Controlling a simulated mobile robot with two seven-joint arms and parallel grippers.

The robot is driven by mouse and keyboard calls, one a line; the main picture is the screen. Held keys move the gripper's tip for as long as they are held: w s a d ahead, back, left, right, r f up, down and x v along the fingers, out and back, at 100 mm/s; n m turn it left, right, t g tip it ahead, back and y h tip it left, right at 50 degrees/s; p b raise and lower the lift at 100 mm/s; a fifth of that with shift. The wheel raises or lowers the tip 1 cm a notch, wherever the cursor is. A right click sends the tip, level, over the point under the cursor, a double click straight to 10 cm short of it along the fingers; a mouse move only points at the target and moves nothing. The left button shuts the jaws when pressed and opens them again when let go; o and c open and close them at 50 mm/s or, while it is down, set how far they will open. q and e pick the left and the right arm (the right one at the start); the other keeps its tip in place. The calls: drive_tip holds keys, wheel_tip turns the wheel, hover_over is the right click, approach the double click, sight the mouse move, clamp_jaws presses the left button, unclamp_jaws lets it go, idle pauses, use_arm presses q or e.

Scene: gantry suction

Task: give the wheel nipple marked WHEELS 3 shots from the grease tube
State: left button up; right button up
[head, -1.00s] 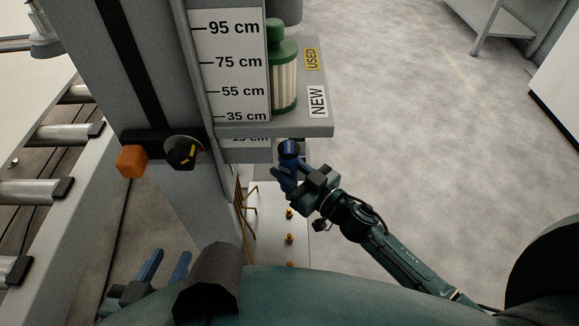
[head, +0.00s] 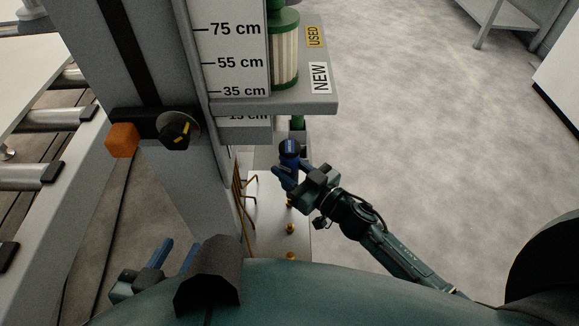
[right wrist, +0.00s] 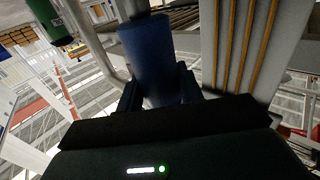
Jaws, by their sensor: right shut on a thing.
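My right gripper (head: 284,174) is shut on a blue cylinder, which looks like the grease tube (head: 289,150). It is held in front of the column, below the shelf. In the right wrist view the blue tube (right wrist: 150,60) stands between the two dark fingers, with a grey part at its far end. Brass nipples (head: 291,228) sit in a row on a pale plate (head: 265,235) below and nearer than the gripper. No WHEELS mark is readable. My left gripper (head: 170,255) is open and empty at the lower left, its blue fingers apart.
A grey shelf (head: 270,105) labelled USED and NEW juts out above my right gripper and carries a green-and-white container (head: 284,55). Copper pipes (head: 240,190) run beside the plate. An orange block (head: 122,145) and black knob (head: 178,131) are on the column.

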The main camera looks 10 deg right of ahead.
drive_tip(key=shift+f+b, duration=0.45)
drive_tip(key=shift+f, duration=0.2)
drive_tip(key=shift+r, duration=0.1)
drive_tip(key=shift+r+p, duration=0.5)
drive_tip(key=shift+p, duration=0.3)
drive_tip(key=shift+f+b, duration=0.4)
drive_tip(key=shift+f, duration=0.15)
idle(0.3)
drive_tip(key=shift+r, duration=0.1)
drive_tip(key=shift+r+p, duration=0.55)
drive_tip(key=shift+p, duration=0.25)
drive_tip(key=shift+f+b, duration=0.4)
drive_tip(key=shift+f, duration=0.2)
idle(0.4)
drive_tip(key=shift+r, duration=0.1)
drive_tip(key=shift+r+p, duration=0.5)
drive_tip(key=shift+p, duration=0.2)
